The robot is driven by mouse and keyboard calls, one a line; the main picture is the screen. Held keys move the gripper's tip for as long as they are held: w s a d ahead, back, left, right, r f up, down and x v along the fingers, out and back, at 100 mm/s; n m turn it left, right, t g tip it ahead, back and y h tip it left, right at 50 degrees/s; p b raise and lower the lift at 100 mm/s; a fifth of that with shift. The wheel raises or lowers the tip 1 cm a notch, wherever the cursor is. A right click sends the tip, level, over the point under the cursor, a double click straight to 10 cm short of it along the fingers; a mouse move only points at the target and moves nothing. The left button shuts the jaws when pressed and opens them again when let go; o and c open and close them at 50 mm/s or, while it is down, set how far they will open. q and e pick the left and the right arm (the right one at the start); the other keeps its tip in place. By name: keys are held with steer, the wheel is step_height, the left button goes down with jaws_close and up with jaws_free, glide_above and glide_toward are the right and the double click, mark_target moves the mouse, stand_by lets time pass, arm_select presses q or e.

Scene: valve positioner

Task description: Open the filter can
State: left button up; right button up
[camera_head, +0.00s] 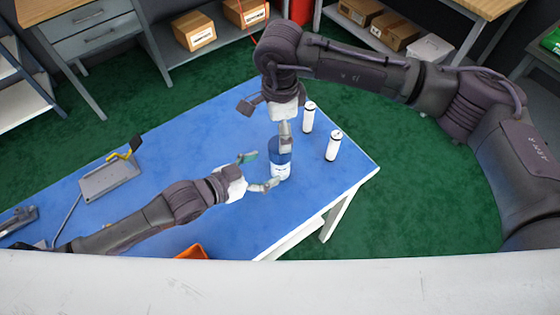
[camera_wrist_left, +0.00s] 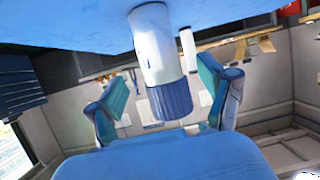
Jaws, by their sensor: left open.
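The filter can (camera_head: 281,172) stands upright on the blue table, with a white body and a dark blue cap (camera_head: 280,149). In the left wrist view, which looks upside down, the can (camera_wrist_left: 155,50) has its ribbed blue cap (camera_wrist_left: 171,101) pointing down the picture. My left gripper (camera_head: 260,171) is open beside the can. In the left wrist view its green-padded fingers (camera_wrist_left: 165,95) lie either side of the can with gaps. My right gripper (camera_head: 284,134) points down just above the cap, hiding part of it; its jaws and any contact are unclear.
Two white cylinders, one farther back (camera_head: 309,118) and one nearer (camera_head: 333,146), stand right of the can. A grey device with a yellow handle (camera_head: 110,178) lies at left on the table (camera_head: 215,135). An orange bin (camera_head: 190,252) is at the near edge.

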mark_target(272, 164)
arm_select(q)
steer(key=x, duration=0.6)
steer(key=shift+w+d, duration=0.15)
jaws_close()
